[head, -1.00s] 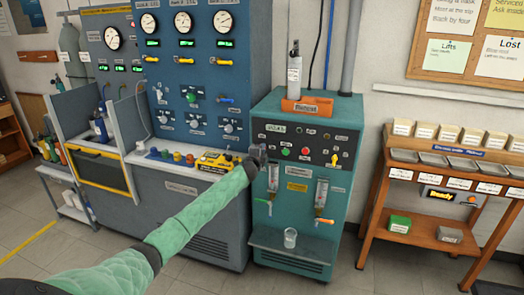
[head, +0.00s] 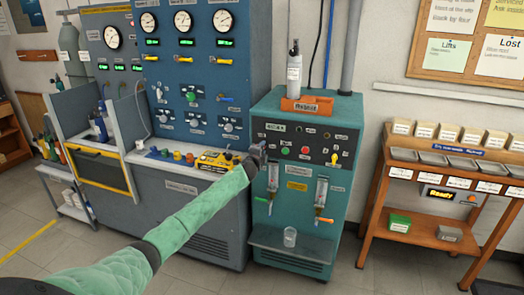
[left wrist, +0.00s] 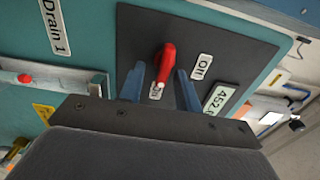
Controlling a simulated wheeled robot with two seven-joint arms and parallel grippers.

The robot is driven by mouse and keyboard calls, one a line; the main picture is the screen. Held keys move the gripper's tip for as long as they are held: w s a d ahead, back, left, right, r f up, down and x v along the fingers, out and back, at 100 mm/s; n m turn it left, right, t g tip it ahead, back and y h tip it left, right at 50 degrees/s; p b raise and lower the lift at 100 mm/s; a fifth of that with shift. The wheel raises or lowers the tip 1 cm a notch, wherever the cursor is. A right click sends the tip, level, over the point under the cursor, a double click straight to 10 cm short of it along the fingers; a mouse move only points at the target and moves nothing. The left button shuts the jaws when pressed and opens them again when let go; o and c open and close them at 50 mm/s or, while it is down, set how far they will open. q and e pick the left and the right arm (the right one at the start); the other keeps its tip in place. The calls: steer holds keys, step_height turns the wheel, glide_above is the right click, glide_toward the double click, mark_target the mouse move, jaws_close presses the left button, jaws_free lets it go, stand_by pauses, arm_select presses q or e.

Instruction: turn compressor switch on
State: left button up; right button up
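The compressor is the teal cabinet (head: 270,215) with a dark control panel (head: 320,138) on its upper front. My left gripper (head: 260,153) is at the left edge of that panel in the head view and covers what lies behind it. In the left wrist view a red switch handle (left wrist: 166,63) sticks out of the dark panel (left wrist: 225,48). An ON label (left wrist: 202,67) is to its right. The left gripper (left wrist: 160,88) is open, with one blue finger on each side of the handle. I cannot tell whether a finger touches it. My right gripper is not in view.
A blue gauge console (head: 190,120) stands left of the cabinet, with a yellow box (head: 214,160) on its ledge. A glass (head: 290,237) stands on the cabinet's lower shelf. A wooden rack (head: 440,190) is at the right.

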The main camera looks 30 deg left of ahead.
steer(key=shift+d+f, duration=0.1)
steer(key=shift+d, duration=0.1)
